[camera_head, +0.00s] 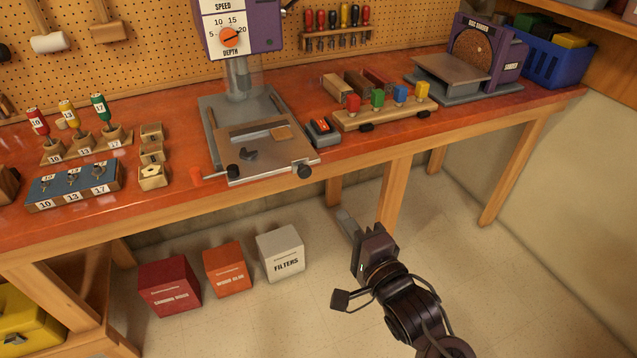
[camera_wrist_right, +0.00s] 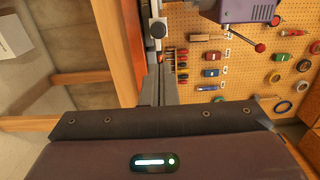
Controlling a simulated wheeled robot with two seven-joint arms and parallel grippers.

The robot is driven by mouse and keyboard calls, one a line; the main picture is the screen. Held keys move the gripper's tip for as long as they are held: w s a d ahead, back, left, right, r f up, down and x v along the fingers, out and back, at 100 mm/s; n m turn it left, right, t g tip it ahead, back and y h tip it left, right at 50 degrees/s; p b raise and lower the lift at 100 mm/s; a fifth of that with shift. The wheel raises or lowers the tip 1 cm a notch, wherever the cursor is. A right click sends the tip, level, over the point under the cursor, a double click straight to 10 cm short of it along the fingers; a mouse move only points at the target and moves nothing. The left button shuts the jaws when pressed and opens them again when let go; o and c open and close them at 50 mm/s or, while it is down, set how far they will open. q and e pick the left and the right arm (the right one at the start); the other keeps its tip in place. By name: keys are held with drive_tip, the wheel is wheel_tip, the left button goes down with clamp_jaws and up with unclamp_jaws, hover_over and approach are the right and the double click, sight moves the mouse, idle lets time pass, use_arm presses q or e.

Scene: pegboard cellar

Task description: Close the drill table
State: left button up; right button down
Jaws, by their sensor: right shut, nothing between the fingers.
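The drill table (camera_head: 262,157) is a pale metal slab at the foot of the purple drill press (camera_head: 236,28). It juts out to the front edge of the bench, with a round dark knob (camera_head: 304,171) at its front right corner. A dark knob (camera_wrist_right: 158,29) also shows in the right wrist view. My right gripper (camera_head: 347,222) is shut and empty, in front of the bench, below and to the right of the table, apart from it. Its narrow grey fingers (camera_wrist_right: 152,82) point toward the bench in the wrist view. My left gripper is out of view.
The red workbench (camera_head: 390,130) has legs (camera_head: 394,197) behind my right gripper. A wooden block rack (camera_head: 385,113) and disc sander (camera_head: 470,68) stand right of the press; bit holders (camera_head: 75,190) stand left. Boxes (camera_head: 281,253) sit on the floor below.

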sight(310, 172)
drive_tip(key=p+x, duration=0.2)
drive_tip(key=x, duration=1.1)
drive_tip(key=shift+w+f, duration=0.1)
